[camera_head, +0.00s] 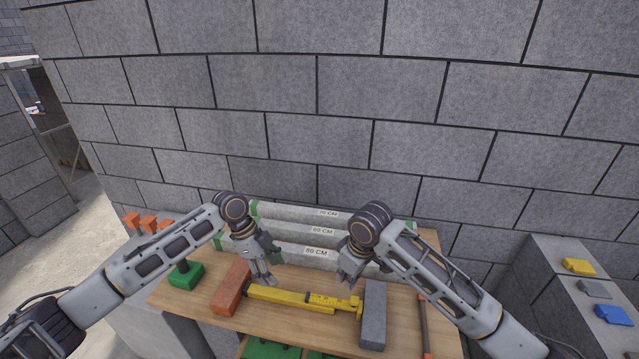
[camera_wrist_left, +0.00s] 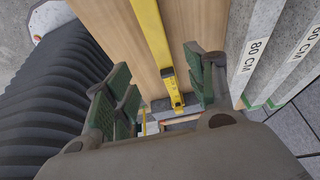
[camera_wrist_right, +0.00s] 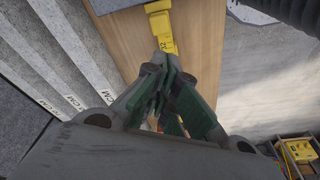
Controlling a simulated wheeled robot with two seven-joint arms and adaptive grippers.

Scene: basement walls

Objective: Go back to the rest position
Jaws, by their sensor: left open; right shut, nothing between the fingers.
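My left gripper (camera_head: 268,280) is open and empty. It hangs above the wooden table (camera_head: 180,296), near the orange brick (camera_head: 231,288). In the left wrist view its green-padded fingers (camera_wrist_left: 155,85) stand wide apart above the table. My right gripper (camera_head: 346,276) is shut and empty, above the table near the grey block (camera_head: 373,318). In the right wrist view its fingers (camera_wrist_right: 168,68) meet in front of a yellow tool. This long yellow tool (camera_head: 290,297) lies on the table between the orange brick and the grey block, below both grippers.
Several long grey slabs with centimetre labels (camera_head: 320,251) stand behind the grippers, before the block wall (camera_head: 320,130). A green handled tool (camera_head: 187,276) lies at the table's left. Grey ledges at right carry yellow, grey and blue pieces (camera_head: 612,315). Space above the table is clear.

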